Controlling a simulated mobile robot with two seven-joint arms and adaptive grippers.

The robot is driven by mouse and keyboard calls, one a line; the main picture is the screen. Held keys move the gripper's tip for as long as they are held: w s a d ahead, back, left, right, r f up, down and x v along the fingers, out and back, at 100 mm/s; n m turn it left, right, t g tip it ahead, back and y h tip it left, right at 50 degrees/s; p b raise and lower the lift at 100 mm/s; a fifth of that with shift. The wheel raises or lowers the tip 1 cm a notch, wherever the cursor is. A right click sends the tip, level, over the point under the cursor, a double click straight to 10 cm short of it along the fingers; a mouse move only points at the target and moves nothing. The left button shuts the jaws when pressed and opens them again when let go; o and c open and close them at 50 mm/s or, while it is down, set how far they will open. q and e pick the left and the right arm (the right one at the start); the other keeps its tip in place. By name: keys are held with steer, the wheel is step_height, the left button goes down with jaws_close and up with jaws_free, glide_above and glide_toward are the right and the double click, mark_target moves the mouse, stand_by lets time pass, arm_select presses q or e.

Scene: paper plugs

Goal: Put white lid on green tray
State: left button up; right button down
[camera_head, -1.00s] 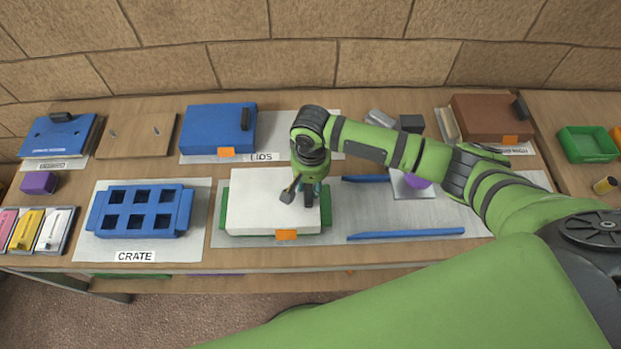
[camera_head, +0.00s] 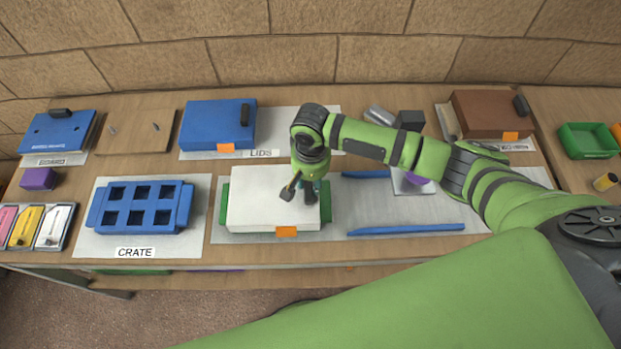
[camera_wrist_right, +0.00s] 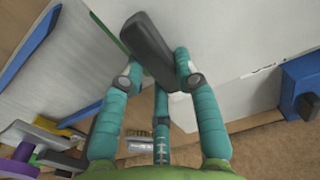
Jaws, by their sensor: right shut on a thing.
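The white lid (camera_head: 258,203) lies over the green tray (camera_head: 326,204), whose green ends show at the left and right of the lid. In the head view the lid looks level on the tray; I cannot tell if it is fully seated. An orange tab (camera_head: 286,232) shows at the lid's front edge. My right gripper (camera_head: 305,190) is above the right part of the lid, shut on the lid's dark handle. The right wrist view shows the teal fingers around the dark handle (camera_wrist_right: 150,45), with the white lid (camera_wrist_right: 225,35) behind. My left gripper is not in view.
A blue crate (camera_head: 140,208) stands to the left. A blue lid (camera_head: 217,127) lies behind on the LIDS sheet. Blue rails (camera_head: 405,229) lie right of the tray. A brown lid (camera_head: 488,113) is at the back right.

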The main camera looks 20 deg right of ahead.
steer(key=shift+f, duration=0.3)
steer(key=c, duration=0.8)
jaws_free()
steer(key=shift+c, duration=0.2)
step_height(320, 180, up, 12)
